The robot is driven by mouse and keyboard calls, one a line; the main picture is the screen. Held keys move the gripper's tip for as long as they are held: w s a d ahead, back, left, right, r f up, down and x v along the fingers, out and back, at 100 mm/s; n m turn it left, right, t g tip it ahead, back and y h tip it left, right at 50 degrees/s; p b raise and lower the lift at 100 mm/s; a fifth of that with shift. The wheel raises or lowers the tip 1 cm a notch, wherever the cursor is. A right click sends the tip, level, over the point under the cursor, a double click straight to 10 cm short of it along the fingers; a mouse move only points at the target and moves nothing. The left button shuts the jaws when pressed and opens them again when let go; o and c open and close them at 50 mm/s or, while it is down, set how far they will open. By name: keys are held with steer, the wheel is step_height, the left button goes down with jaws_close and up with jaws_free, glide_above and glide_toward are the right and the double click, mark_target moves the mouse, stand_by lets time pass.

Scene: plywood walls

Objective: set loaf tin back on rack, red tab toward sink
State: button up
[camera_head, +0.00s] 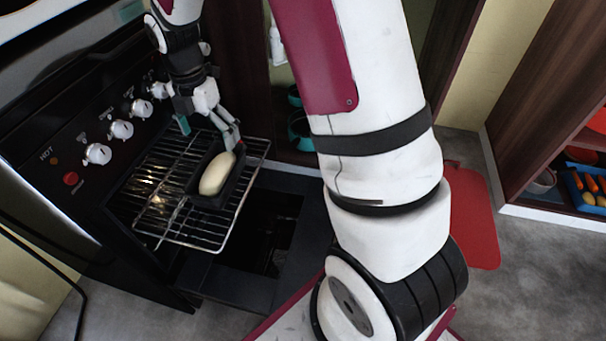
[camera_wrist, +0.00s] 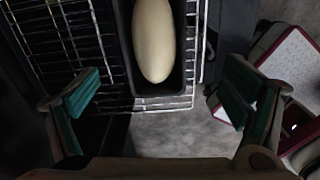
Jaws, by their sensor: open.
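The dark loaf tin (camera_head: 231,187) holds a smooth pale loaf (camera_head: 216,174) and rests on the wire rack (camera_head: 181,241), which is pulled out of the oven. In the wrist view the tin (camera_wrist: 153,92) stands lengthwise at the top, with the loaf (camera_wrist: 154,40) filling much of it; its end lies close to the rack's edge (camera_wrist: 165,105). My gripper (camera_head: 210,131) is at the tin's far end in the head view. Its teal-padded fingers (camera_wrist: 163,78) are spread wide, one on each side of the tin's line, with nothing held.
The oven front (camera_head: 110,130) with white knobs stands at the left, its dark door (camera_head: 235,285) lowered below the rack. Teal pots (camera_head: 299,130) sit in a cabinet behind. A blue tray (camera_head: 577,192) of vegetables is on a shelf at right.

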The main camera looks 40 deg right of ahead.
steer(key=s+r+m, duration=1.2)
steer(key=s+r, duration=0.3)
steer(key=s, duration=0.2)
steer(key=s+a+r+m, duration=0.1)
steer(key=s+m, duration=1.1)
steer(key=s, duration=0.7)
steer(key=shift+s+a+r, duration=0.15)
steer(key=shift+s, duration=0.2)
step_height(320, 180, up, 31)
steer(key=t+p, duration=0.4)
steer(key=p, duration=2.5)
steer(key=shift+d, duration=0.3)
